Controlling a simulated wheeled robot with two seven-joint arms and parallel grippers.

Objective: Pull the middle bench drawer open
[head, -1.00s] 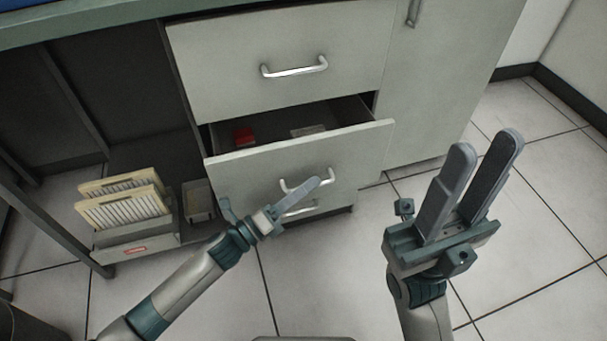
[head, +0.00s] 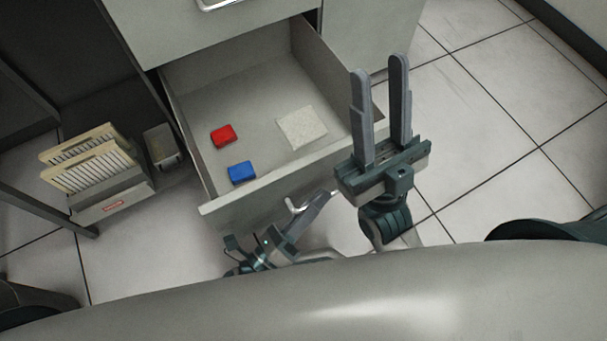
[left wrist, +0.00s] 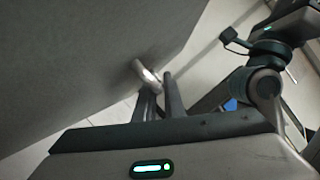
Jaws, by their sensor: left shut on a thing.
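The middle bench drawer (head: 278,168) stands far out of the bench, its inside in full view from above. Its metal bar handle (head: 294,206) is on the front panel, partly hidden by my left gripper. My left gripper (head: 312,212) is shut on this handle. In the left wrist view its fingers (left wrist: 160,92) are at the handle's curved bar (left wrist: 146,74), in front of the grey drawer front (left wrist: 75,75). My right gripper (head: 379,66) is open and empty, upright just right of the drawer.
A red block (head: 223,136), a blue block (head: 241,172) and a pale flat pad (head: 301,127) lie in the drawer. The upper drawer (head: 205,25) is shut. A card rack (head: 110,200) and a small bin (head: 161,147) stand left. Tiled floor at right is clear.

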